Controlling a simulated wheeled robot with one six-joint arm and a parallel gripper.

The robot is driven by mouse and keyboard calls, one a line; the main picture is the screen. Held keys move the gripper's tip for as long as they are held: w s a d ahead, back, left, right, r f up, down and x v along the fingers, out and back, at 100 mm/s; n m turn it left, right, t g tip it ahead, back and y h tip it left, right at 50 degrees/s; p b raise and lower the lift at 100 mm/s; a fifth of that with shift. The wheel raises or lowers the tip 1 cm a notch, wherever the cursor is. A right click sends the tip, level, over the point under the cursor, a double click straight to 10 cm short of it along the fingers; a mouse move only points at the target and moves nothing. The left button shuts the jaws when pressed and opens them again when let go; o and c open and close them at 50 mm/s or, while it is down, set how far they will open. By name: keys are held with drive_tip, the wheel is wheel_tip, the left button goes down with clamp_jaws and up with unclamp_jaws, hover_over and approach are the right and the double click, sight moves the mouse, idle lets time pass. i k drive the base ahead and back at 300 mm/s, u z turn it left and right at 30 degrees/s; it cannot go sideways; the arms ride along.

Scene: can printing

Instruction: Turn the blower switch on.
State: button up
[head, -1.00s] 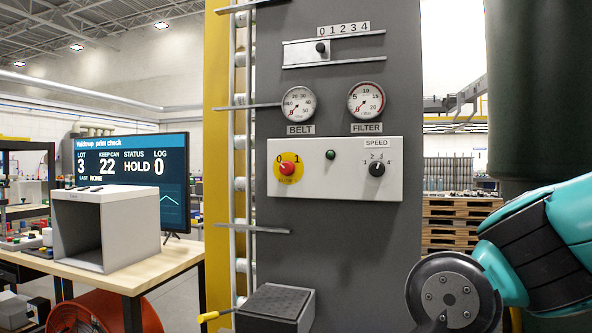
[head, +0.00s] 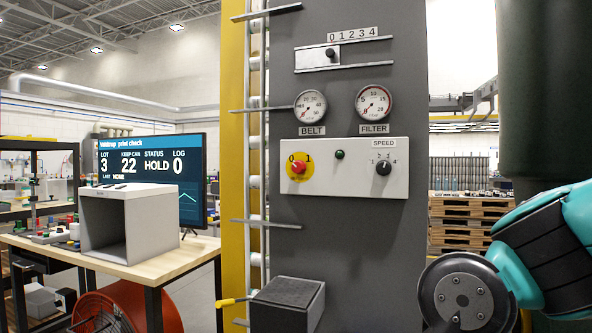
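The blower switch (head: 298,167) is a red rotary knob on a yellow disc, with 0 at its upper left and 1 at its upper right. It sits at the left of a white control plate (head: 330,184) on a dark grey column. Its pointer is too small to read surely. A small dark green lamp (head: 339,155) beside it looks unlit. A black SPEED dial (head: 383,168) is at the plate's right. My gripper is out of view; only a teal and dark part of my arm shows at the lower right.
Metal rods (head: 266,223) stick out at the column's left side. A desk with a grey open box (head: 130,222) and monitor stands left. Space before the plate looks clear.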

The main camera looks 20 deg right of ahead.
sight(298, 168)
drive_tip(key=u, duration=0.65)
drive_tip(key=k, duration=0.15)
drive_tip(key=z, duration=0.95)
drive_tip(key=i, duration=1.05)
drive_tip(key=u, duration=0.3)
